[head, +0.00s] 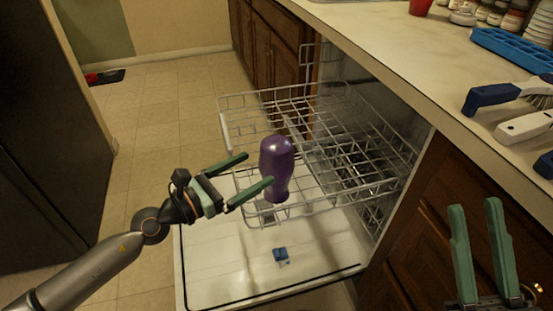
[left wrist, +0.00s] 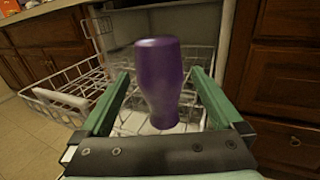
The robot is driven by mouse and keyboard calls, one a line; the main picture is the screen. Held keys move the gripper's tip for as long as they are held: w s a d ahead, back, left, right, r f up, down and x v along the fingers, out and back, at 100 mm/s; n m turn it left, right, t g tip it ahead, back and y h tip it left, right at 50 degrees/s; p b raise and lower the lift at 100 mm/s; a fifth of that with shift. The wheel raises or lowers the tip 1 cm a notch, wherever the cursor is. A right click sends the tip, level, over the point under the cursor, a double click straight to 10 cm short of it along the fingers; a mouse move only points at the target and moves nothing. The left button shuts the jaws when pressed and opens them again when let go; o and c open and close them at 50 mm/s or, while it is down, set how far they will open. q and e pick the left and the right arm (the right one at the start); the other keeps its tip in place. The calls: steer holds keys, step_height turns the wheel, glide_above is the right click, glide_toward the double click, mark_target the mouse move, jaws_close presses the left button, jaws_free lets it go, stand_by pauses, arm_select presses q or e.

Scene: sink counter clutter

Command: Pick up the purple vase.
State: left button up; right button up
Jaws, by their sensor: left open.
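The purple vase (head: 276,168) stands upright at the front of the dishwasher's pulled-out upper rack in the head view. In the left wrist view the vase (left wrist: 159,80) shows between the two green fingers, with space on both sides. My left gripper (head: 259,171) is open, and its near finger reaches beside the vase. No clear contact shows between the fingers and the vase. My right gripper (head: 473,208) is open and empty at the lower right of the head view, in front of the wooden cabinets.
The wire rack (head: 335,118) surrounds the vase area, above the open dishwasher door (head: 220,262). A small blue item (head: 280,255) lies on the door. The counter (head: 400,50) at right holds brushes (head: 505,95), a blue tray (head: 510,48) and jars.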

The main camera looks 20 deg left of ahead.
mark_target(277, 157)
arm_select(q)
steer(key=shift+x, duration=1.35)
steer(key=x, duration=0.5)
steer(key=shift+a+f, duration=0.1)
steer(key=shift+f, duration=0.1)
steer(key=shift+r, duration=0.1)
steer(key=c, duration=1.5)
